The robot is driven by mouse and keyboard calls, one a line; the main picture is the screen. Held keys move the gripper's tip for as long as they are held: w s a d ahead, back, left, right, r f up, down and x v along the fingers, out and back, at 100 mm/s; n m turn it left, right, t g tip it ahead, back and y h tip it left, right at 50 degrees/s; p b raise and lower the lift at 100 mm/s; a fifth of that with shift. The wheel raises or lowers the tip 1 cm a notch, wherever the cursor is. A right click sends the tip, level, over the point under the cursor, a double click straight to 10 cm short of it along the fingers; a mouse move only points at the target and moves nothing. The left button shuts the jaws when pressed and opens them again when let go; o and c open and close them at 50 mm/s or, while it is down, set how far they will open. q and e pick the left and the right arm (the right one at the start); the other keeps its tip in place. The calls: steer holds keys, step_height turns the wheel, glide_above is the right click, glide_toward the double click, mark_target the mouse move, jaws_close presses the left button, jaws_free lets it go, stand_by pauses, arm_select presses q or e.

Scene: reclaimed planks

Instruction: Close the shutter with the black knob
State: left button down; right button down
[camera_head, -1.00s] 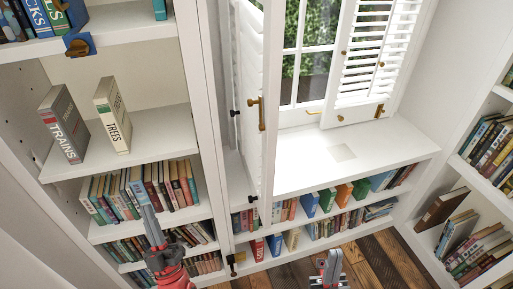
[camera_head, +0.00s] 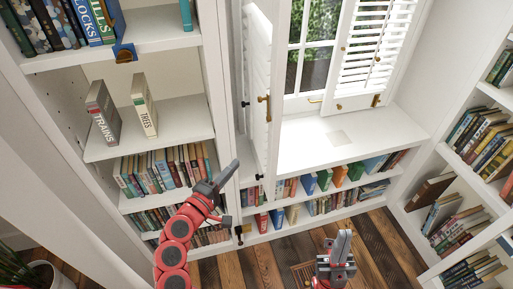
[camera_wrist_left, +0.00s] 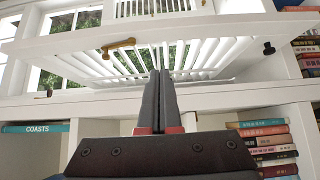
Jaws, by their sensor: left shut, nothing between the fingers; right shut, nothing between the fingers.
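The left shutter (camera_head: 258,95), a white louvred panel, stands swung out from the window, seen nearly edge-on. It has a brass handle (camera_head: 264,98) on its face. A small black knob (camera_head: 245,103) shows at its left side, and another dark piece (camera_head: 259,177) near its lower end. In the left wrist view a louvred panel (camera_wrist_left: 200,60) spans the top, with a black knob (camera_wrist_left: 268,48) at right. My left gripper (camera_head: 232,168) is shut and empty, left of the shutter's lower end. My right gripper (camera_head: 343,240) is shut and empty, low over the floor.
The right shutter (camera_head: 367,45), with brass knobs, stands against the window. The white sill (camera_head: 300,140) is clear. Bookshelves stand left and right, with books on a low shelf (camera_head: 285,222) under the sill. A white upright (camera_head: 222,90) divides the left bookcase from the window.

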arm_select(q)
steer(key=p, duration=0.4)
glide_toward(271, 136)
steer(key=w+a, duration=0.1)
steer(key=w, duration=0.3)
steer(key=shift+w+d+p, duration=0.3)
steer(key=shift+d+p, duration=0.2)
steer(key=shift+d, duration=0.45)
steer(key=shift+w+d+p, duration=0.3)
steer(key=shift+d+p, duration=0.15)
steer(key=shift+d, duration=0.5)
